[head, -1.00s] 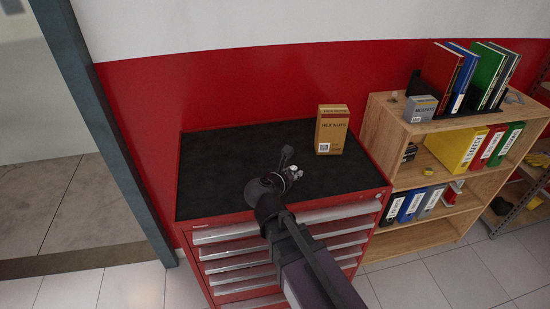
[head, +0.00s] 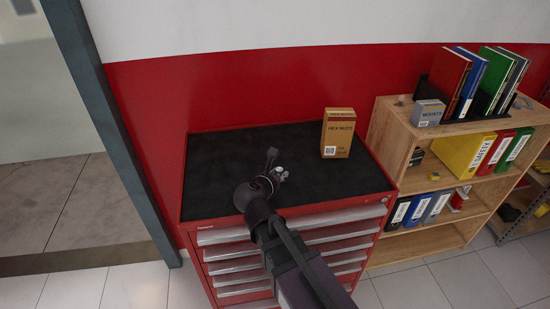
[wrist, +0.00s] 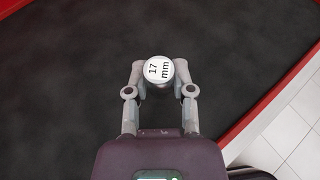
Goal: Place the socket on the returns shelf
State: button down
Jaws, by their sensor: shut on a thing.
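The socket (wrist: 159,70) shows in the wrist view as a round piece with a white end face marked "17 mm". My gripper (wrist: 160,80) is shut on it, one finger on each side. In the head view my gripper (head: 275,172) is over the black top of the red tool cabinet (head: 188,190); the socket is too small to make out clearly there. I cannot tell how high it is above the top. A wooden shelf unit (head: 395,150) stands to the right; no label in view names a returns shelf.
A brown hex nuts box (head: 338,133) stands at the cabinet top's back right. Binders (head: 463,153), books (head: 467,80) and a small grey box (head: 428,112) occupy the shelf unit. A grey post (head: 110,130) rises left of the cabinet.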

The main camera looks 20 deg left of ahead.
jog(key=w+a, duration=0.2)
jog(key=w, duration=0.1)
jog(key=w+a+f, duration=0.1)
jog(key=w+a, duration=0.1)
jog(key=w, duration=0.2)
jog(key=w+a+b, duration=0.1)
jog(key=w+a, duration=0.1)
jog(key=w, duration=0.2)
jog(key=shift+w+a+f, duration=0.15)
jog(key=shift+a, duration=0.05)
jog(key=shift+w+a, duration=0.25)
jog(key=shift+w, duration=0.15)
jog(key=shift+w+a+f+b, duration=0.15)
jog(key=shift+w+f+b, duration=0.05)
jog(key=shift+w+b, duration=0.1)
jog(key=shift+s+f+b, duration=0.15)
jog(key=shift+f+b, duration=1.45)
jog(key=shift+f, duration=0.2)
jog(key=shift+c, duration=2.4)
grip_release()
jog(key=shift+r, duration=0.25)
